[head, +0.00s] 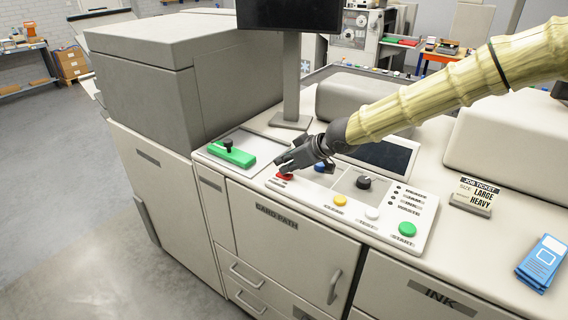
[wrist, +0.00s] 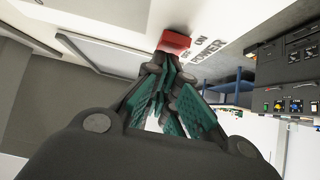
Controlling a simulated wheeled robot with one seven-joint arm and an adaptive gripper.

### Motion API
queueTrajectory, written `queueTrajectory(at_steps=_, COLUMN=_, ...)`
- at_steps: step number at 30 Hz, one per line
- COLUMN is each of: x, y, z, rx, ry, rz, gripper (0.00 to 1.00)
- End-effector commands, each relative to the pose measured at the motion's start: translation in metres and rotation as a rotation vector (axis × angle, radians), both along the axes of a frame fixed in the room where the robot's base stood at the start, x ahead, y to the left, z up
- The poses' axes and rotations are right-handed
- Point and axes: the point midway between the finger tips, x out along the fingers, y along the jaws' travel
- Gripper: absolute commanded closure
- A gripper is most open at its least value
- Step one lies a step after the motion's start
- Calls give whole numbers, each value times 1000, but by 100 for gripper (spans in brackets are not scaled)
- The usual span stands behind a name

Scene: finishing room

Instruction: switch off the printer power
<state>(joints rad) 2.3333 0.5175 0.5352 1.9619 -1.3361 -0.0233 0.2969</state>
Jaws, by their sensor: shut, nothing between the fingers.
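The red power switch (head: 285,177) is at the left end of the control panel (head: 335,211) on the printer. In the wrist view the red switch (wrist: 174,41) is a raised red block beside printed ON and POWER lettering (wrist: 207,52). My gripper (head: 281,167) is shut and empty, with its fingertips right at the switch. In the wrist view the tips of my gripper (wrist: 168,62) overlap the near edge of the switch. I cannot tell whether they touch it. The gripper partly hides the switch in the head view.
A blue button (head: 319,167), black knob (head: 363,182), yellow button (head: 340,200), white button (head: 372,213) and green START button (head: 407,229) share the panel. A green slide (head: 232,154) lies left. The monitor post (head: 291,80) stands behind my gripper.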

Motion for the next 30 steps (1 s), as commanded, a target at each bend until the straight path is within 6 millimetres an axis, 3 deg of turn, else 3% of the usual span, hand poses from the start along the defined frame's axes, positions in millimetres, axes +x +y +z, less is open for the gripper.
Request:
queueTrajectory(at_steps=7, x=-6, y=-10, z=-3, rx=-5, ry=4, rz=-3, gripper=100)
queueTrajectory(at_steps=19, x=-7, y=-10, z=-1, rx=-3, ry=3, rz=-1, gripper=100)
queueTrajectory(at_steps=30, x=-8, y=-12, z=26, rx=-4, ry=2, rz=-1, gripper=100)
